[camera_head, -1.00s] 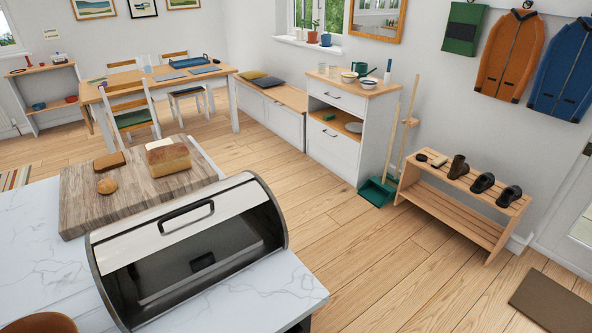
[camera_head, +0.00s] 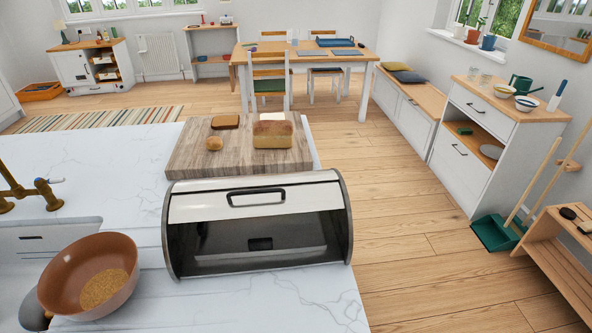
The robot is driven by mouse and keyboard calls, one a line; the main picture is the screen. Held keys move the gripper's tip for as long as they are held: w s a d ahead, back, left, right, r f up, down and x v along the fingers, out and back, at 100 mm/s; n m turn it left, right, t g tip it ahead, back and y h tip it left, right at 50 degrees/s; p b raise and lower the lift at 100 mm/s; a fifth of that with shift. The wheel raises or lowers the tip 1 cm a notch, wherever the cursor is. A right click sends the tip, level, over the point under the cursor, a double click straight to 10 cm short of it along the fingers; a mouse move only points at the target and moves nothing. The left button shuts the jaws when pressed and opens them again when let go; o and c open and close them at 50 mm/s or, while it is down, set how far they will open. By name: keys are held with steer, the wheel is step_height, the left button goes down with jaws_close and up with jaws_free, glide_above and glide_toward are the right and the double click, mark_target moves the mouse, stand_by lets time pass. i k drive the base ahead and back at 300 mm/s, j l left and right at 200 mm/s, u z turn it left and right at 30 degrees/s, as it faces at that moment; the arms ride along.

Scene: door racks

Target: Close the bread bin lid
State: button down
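The bread bin (camera_head: 172,240) stands on the white marble counter in the lower middle of the head view. Its lid (camera_head: 292,197) is a pale curved panel with a dark handle (camera_head: 256,191), and it sits raised at the top of the bin. The bin's front is open below the lid, and the dark inside shows. My gripper is not in view.
A wooden board (camera_head: 190,154) with a bread loaf (camera_head: 272,133) and a small roll (camera_head: 214,143) lies behind the bin. A brown bowl (camera_head: 66,267) stands at its left, near a sink (camera_head: 32,240). The counter's right edge is close to the bin; floor lies beyond.

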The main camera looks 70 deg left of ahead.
mark_target(223, 205)
steer(key=i+j+u, duration=0.15)
steer(key=i+u, duration=0.15)
steer(key=i+j+u, duration=0.1)
steer(key=i+u, duration=0.5)
steer(key=u, duration=0.15)
steer(key=i+u, duration=0.4)
steer(key=i+l+u, duration=0.1)
steer(key=i+u, duration=0.15)
steer(key=u, duration=0.2)
steer(key=i+l+u, duration=0.25)
steer(key=u, duration=0.2)
steer(key=i+l+u, duration=0.25)
steer(key=u, duration=0.2)
